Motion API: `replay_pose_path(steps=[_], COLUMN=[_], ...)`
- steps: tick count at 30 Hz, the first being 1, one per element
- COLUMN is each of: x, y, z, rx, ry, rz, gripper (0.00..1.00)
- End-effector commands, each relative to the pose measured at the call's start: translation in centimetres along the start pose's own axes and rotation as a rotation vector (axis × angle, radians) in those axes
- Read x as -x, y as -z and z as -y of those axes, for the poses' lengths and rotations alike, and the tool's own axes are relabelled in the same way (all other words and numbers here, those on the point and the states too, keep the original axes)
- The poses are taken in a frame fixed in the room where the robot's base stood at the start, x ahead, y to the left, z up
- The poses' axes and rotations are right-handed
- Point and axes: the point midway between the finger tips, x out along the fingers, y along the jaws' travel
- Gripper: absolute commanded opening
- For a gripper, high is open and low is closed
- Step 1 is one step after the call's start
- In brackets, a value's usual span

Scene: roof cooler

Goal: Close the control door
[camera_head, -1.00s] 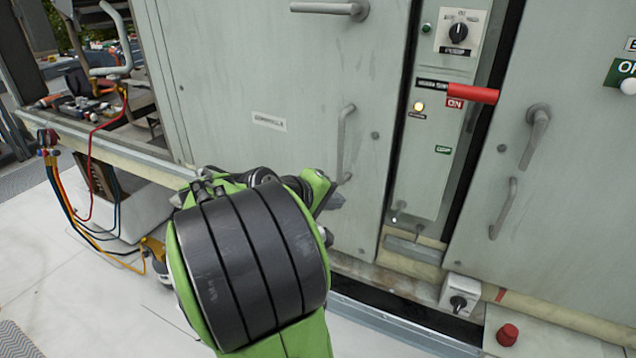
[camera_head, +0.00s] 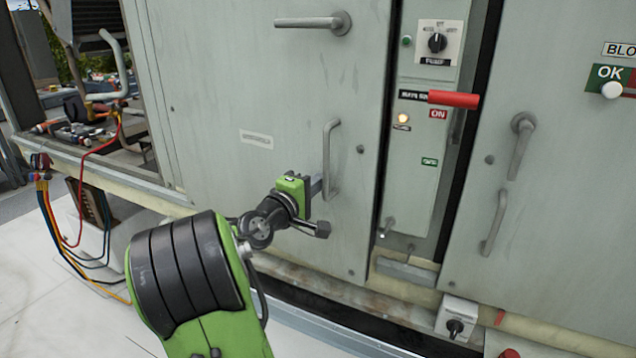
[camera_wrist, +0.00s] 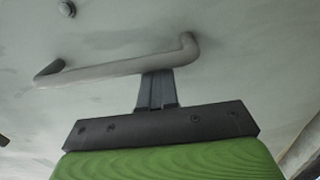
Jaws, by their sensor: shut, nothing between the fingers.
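The control door is the large grey-green panel (camera_head: 225,85) left of the switch strip, with a small, blurred label (camera_head: 256,138). Its lever handle (camera_head: 312,22) is near the top and its upright pull handle (camera_head: 328,160) is near the right edge. The door looks flush or nearly so; I cannot tell if a small gap is left. My gripper (camera_head: 317,186) is shut and empty, its tips at the lower part of the pull handle. In the wrist view the closed fingers (camera_wrist: 157,88) point at the door beside the pull handle (camera_wrist: 110,72); contact is unclear.
The switch strip (camera_head: 415,190) has a rotary knob (camera_head: 437,42) and a red lever (camera_head: 453,99) sticking out. Another grey door (camera_head: 560,200) stands at right. Hoses and wires (camera_head: 62,235) hang at left. The pale floor (camera_head: 60,310) is clear at lower left.

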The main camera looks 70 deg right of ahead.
Motion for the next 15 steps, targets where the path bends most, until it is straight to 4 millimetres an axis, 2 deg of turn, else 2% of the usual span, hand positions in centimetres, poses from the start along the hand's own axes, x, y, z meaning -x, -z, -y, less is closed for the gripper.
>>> replay_pose_path(steps=[3, 12, 15], x=[-0.8, -0.9, -1.6], y=[0.0, 0.0, 0.0], z=[0.0, 0.0, -0.1], rx=[-0.001, 0.000, 0.001], ry=[0.000, 0.001, 0.001], rz=[0.001, -0.001, 0.004], gripper=[0.00, 0.00, 0.00])
